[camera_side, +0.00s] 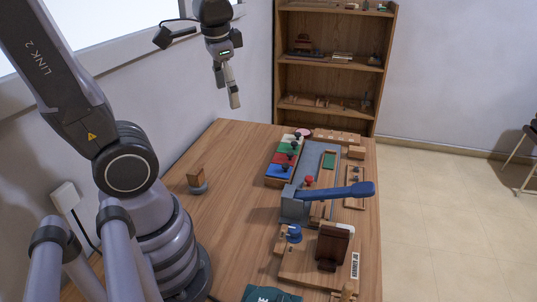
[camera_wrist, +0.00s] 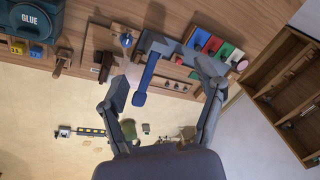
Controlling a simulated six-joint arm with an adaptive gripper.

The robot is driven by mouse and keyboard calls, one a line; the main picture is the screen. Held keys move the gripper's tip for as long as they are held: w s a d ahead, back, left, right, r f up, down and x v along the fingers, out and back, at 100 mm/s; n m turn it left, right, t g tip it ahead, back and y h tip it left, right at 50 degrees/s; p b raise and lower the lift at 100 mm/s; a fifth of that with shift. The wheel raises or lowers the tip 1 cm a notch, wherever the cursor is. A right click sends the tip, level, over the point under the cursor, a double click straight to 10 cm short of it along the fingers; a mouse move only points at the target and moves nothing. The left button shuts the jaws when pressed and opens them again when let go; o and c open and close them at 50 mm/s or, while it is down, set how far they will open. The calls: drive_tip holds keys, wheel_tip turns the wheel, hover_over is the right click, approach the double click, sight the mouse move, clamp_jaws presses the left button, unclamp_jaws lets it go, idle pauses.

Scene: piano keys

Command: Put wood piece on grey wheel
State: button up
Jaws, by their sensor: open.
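The wood piece (camera_side: 196,174) is a small brown block at the left of the table. It sits upright on top of the grey wheel (camera_side: 198,188), a low round disc lying on the table; the two look to be touching. My gripper (camera_side: 228,92) is high above the far end of the table, well away from both. In the wrist view its two fingers (camera_wrist: 165,92) are spread apart with nothing held between them. I cannot make out the wood piece or the wheel in the wrist view.
A piano-like row of coloured keys (camera_side: 283,160) lies mid-table. A grey vise-like tool with a blue handle (camera_side: 345,191) stands beside it, among several wooden parts. A wooden shelf (camera_side: 331,85) stands behind. The table around the wheel is clear.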

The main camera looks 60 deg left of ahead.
drive_tip(key=s+d+r+t+h, duration=0.1)
drive_tip(key=s+d+r+t, duration=0.2)
drive_tip(key=s+d, duration=0.1)
drive_tip(key=shift+s+n+t+h, duration=0.25)
drive_tip(key=shift+n+t+h, duration=0.15)
drive_tip(key=shift+a+r, duration=0.1)
idle(0.8)
